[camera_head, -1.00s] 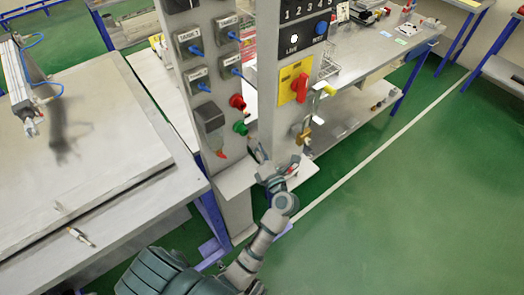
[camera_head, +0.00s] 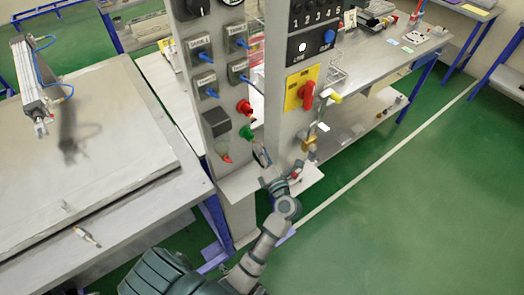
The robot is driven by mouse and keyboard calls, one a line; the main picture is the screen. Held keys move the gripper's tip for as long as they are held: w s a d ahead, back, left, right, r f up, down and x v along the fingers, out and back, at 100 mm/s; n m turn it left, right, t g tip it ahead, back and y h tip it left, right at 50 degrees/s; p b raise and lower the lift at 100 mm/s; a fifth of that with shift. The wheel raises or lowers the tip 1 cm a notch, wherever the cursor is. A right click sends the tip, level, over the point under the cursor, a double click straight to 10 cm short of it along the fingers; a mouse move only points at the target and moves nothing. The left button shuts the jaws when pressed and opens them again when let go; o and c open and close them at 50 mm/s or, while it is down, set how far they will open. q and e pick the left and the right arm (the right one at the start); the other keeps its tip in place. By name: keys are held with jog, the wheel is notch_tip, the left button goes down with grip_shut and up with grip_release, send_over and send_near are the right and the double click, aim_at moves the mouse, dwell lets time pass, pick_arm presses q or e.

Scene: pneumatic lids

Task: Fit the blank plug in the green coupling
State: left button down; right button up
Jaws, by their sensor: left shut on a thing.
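The green coupling (camera_head: 250,132) sticks out from the lower part of the grey post, just below a red coupling (camera_head: 244,107). My left gripper (camera_head: 264,160) is just below and to the right of the green coupling, over a small shelf at the post. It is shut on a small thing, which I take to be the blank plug. The fingers hide most of it, and its shape is too small to make out. I cannot tell whether it touches the coupling. My right gripper is not in view.
A red switch on a yellow plate (camera_head: 302,88) and a brass padlock (camera_head: 309,144) are on the right post. A workbench (camera_head: 50,205) is at left. Open green floor lies right.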

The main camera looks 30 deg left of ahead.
pick_arm(q)
jog(key=shift+p, duration=0.4)
dwell(0.9)
jog(key=shift+w+a+p, duration=0.3)
jog(key=shift+w+a, duration=0.05)
jog(key=shift+a, duration=0.45)
jog(key=shift+w+a+p, duration=0.3)
jog(key=shift+a, duration=0.45)
dwell(0.3)
jog(key=c, duration=0.9)
grip_release()
jog(key=shift+o, duration=0.2)
jog(key=shift+d, duration=0.1)
jog(key=v, duration=0.6)
jog(key=shift+s+d, duration=0.3)
jog(key=shift+d, duration=0.05)
